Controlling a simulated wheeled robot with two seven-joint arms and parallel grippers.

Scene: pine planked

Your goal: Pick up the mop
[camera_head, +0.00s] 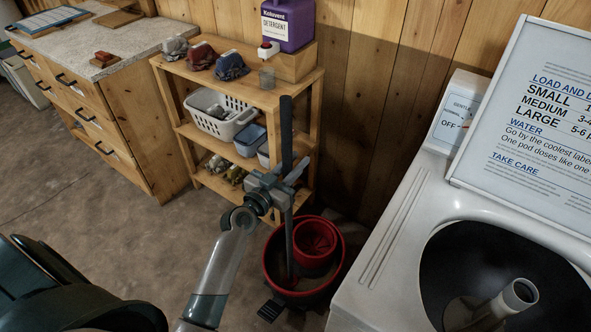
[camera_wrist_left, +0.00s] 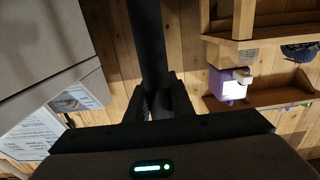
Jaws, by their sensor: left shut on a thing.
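The mop shows as a dark upright handle (camera_head: 287,135) in the head view, with a thinner grey shaft running down into a red and black bucket (camera_head: 275,275). The mop's head is hidden in the bucket. My left gripper (camera_head: 285,188) is shut on the handle above the bucket. In the left wrist view the dark handle (camera_wrist_left: 148,45) runs up from between the left gripper's fingers (camera_wrist_left: 160,103). My right gripper is not in view.
A wooden shelf (camera_head: 240,95) with baskets, wrapped items and a purple detergent bottle (camera_head: 288,22) stands close behind the handle. A white washing machine (camera_head: 375,265) with its lid open stands close to the right. Bare floor (camera_head: 130,235) lies to the left.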

